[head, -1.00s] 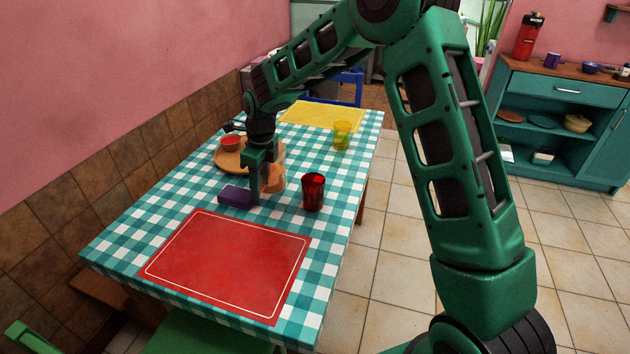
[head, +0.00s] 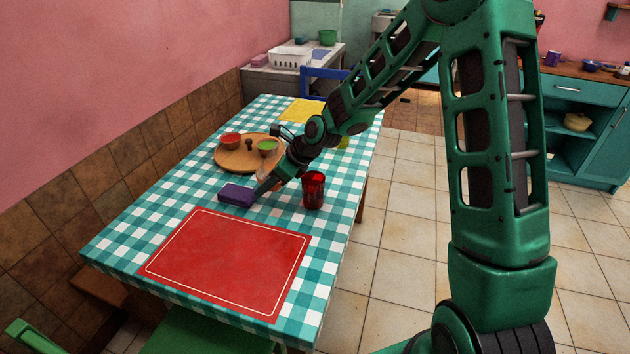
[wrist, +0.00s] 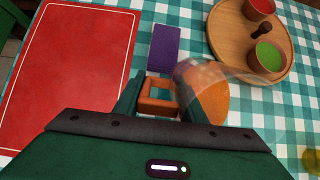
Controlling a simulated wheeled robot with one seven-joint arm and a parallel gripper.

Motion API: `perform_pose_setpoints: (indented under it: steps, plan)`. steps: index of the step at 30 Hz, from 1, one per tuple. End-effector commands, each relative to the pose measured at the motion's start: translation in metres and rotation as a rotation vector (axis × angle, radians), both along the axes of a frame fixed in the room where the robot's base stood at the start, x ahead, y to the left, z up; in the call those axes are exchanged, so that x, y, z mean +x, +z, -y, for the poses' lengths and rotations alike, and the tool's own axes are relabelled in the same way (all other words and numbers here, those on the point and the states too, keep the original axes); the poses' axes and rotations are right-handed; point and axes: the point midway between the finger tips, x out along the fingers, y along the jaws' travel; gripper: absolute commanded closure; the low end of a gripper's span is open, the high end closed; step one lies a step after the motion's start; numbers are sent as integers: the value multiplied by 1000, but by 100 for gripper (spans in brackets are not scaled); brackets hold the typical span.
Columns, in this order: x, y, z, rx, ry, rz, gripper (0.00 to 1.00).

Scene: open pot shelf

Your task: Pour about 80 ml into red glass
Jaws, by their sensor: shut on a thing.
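The red glass (head: 313,190) stands upright on the checked table, right of my gripper in the head view. My gripper (head: 262,188) is low over the table, slanting down to the left. In the wrist view my gripper (wrist: 158,95) is shut on the orange handle of a clear jug (wrist: 205,92) with orange in it. In the head view my gripper mostly hides the jug. I cannot tell whether it touches the table. I do not make out the red glass in the wrist view.
A purple block (head: 237,195) lies just left of my gripper. A round wooden tray (head: 232,160) with red and green bowls is behind it. A red placemat (head: 228,262) lies in front, a yellow one (head: 301,110) at the far end. A yellow glass (head: 343,143) is mostly hidden by my arm.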

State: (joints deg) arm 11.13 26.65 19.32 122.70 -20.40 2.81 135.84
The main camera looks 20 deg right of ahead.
Motion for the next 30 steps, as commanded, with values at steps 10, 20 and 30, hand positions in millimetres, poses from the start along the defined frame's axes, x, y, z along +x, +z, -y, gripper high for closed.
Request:
perform_pose_setpoints:
  steps: [10,20,30]
  plan:
    - [-3,22,5,181,-4,131,100]
    - [-2,24,2,315,0,238,100]
    - [-2,31,3,379,-1,287,100]
